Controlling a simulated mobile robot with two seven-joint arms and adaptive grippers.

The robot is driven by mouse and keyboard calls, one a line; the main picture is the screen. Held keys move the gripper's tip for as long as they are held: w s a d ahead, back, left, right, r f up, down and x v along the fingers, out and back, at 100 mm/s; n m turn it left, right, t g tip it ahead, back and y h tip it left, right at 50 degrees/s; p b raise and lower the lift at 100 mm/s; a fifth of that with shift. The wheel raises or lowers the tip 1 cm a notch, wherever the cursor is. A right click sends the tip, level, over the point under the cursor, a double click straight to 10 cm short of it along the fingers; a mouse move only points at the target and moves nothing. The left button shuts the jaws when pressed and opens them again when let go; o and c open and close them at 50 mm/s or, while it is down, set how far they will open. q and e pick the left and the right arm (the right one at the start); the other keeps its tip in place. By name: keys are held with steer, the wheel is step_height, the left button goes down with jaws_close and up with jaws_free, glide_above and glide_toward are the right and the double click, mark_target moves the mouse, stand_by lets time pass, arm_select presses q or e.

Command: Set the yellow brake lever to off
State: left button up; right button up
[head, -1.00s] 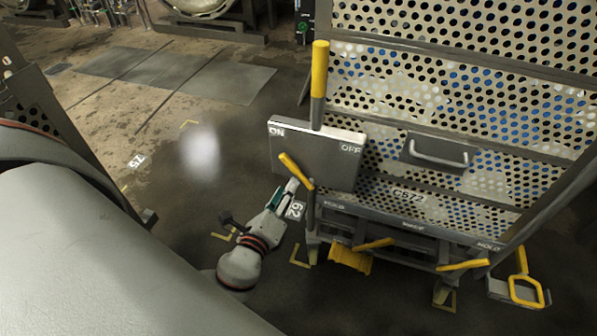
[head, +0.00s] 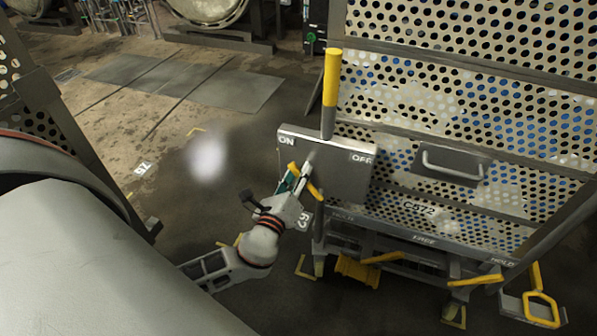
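The yellow brake lever (head: 331,80) stands nearly upright, with a yellow grip on a grey shaft. It rises from behind the top edge of a grey plate (head: 345,178) marked ON at its left and OFF at its right, and stands about midway between the two words. My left gripper (head: 306,166) is in front of the plate's left half, well below the yellow grip and apart from it. My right gripper is not in view.
A perforated cart (head: 470,120) with a grey pull handle (head: 452,165) fills the right. Several yellow-gripped handles, including a pedal-like yellow loop (head: 541,308), sit along its lower frame. The floor left of the cart is open, with grey plates (head: 185,80) farther back.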

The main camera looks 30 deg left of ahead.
arm_select(q)
jaws_close()
steer(key=shift+w+d+r+m+p, duration=0.15)
steer(key=shift+d+r+m+p, duration=0.2)
steer(key=shift+r+m+p, duration=0.5)
steer(key=shift+d+p, duration=0.25)
steer(key=shift+p, duration=0.35)
steer(key=shift+w+d+m, duration=0.1)
steer(key=shift+d+m, duration=0.1)
steer(key=shift+m, duration=0.15)
steer(key=shift+d+f+p, duration=0.1)
steer(key=shift+f+p, duration=0.1)
steer(key=shift+p, duration=0.1)
jaws_free()
steer(key=v, duration=0.8)
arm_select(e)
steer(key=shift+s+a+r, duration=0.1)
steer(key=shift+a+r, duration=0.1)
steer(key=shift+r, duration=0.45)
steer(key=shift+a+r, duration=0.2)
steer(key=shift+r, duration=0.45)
